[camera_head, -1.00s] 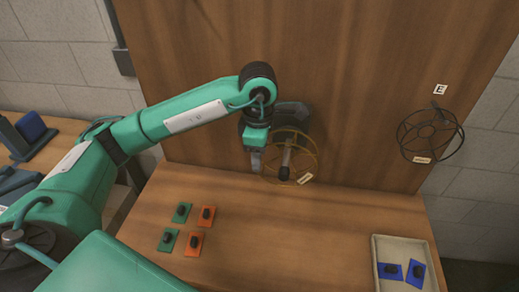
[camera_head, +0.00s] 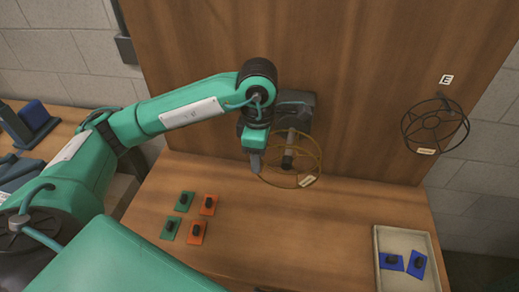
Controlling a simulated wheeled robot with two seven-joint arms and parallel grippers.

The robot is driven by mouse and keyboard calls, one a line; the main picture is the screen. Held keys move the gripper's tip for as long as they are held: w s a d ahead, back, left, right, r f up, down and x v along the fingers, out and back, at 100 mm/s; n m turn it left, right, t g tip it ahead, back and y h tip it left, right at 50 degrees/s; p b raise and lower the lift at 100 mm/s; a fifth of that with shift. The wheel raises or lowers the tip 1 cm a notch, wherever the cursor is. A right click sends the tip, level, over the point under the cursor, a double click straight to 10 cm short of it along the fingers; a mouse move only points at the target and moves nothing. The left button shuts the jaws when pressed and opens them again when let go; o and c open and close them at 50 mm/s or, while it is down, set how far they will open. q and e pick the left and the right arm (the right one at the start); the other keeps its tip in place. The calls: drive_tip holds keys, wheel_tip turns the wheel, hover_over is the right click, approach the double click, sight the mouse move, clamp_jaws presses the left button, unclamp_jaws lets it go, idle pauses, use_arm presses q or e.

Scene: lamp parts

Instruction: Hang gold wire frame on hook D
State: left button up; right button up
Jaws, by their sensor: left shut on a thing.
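The gold wire frame (camera_head: 318,165) is a round wire ring with a small pale label, held in front of the wooden back panel. My left gripper (camera_head: 256,162) is shut on its left rim. A dark grey bracket (camera_head: 299,102) shows behind my wrist, with a grey, black-tipped peg (camera_head: 287,161) sticking out toward me. The peg shows inside the ring's outline; I cannot tell whether it passes through the frame. No letter D is visible; my arm hides part of the panel there. My right gripper is out of view.
A black wire frame (camera_head: 408,132) hangs at right under label E (camera_head: 446,79). Green tiles (camera_head: 168,229) and orange tiles (camera_head: 196,233) lie on the tabletop's left. A tray (camera_head: 380,240) with blue tiles (camera_head: 416,264) sits at right. The middle tabletop is clear.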

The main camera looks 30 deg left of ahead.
use_arm(q)
drive_tip(key=shift+s+d, duration=0.15)
drive_tip(key=shift+s, duration=0.45)
drive_tip(key=shift+s+d, duration=0.15)
drive_tip(key=shift+s, duration=0.4)
drive_tip(key=shift+s+d+b, duration=0.1)
drive_tip(key=shift+s+d, duration=0.1)
drive_tip(key=shift+s, duration=0.55)
drive_tip(key=shift+s+d+b, duration=0.1)
drive_tip(key=shift+s+d, duration=0.15)
drive_tip(key=shift+s, duration=0.55)
drive_tip(key=shift+s+d+b, duration=0.1)
drive_tip(key=shift+s+d, duration=0.1)
drive_tip(key=shift+s, duration=0.55)
